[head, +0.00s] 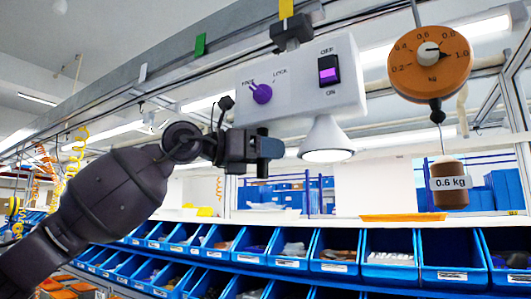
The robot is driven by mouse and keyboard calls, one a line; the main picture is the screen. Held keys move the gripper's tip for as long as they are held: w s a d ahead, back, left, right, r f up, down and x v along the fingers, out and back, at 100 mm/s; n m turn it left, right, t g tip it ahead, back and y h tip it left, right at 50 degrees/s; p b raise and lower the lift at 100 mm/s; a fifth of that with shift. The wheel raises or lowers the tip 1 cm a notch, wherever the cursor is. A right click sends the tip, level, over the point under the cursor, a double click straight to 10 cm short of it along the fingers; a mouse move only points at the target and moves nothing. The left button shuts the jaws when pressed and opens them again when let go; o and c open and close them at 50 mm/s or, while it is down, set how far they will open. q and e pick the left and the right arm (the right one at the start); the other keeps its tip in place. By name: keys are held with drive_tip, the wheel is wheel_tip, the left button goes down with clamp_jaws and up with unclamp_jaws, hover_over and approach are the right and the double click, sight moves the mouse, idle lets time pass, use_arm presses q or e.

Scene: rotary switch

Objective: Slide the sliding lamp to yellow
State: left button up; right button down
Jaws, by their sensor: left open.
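The sliding lamp (310,75) is a white box with a lit, white, cone-shaped shade (325,140) below it. It hangs from an overhead rail (225,62) by a dark carriage (291,33). The carriage sits directly below the yellow marker (286,8). A purple knob (262,94) on the box appears to point toward FREE rather than LOCK. A switch with a purple rocker (328,70) is marked OFF and ON. My left gripper (266,150) is open and empty, just below the box and left of the shade; I cannot tell whether it touches. My right gripper is out of view.
A green marker (200,45) and a white marker (143,72) stand further left on the rail. A round orange scale (430,64) with a 0.6 kg weight (449,184) hangs at the right. Blue bins (390,272) line the shelf below.

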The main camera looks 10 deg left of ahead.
use_arm(q)
drive_tip(key=shift+a, duration=0.3)
drive_tip(key=shift+a, duration=0.15)
drive_tip(key=b+v, duration=0.2)
drive_tip(key=v, duration=0.8)
drive_tip(key=shift+s, duration=0.25)
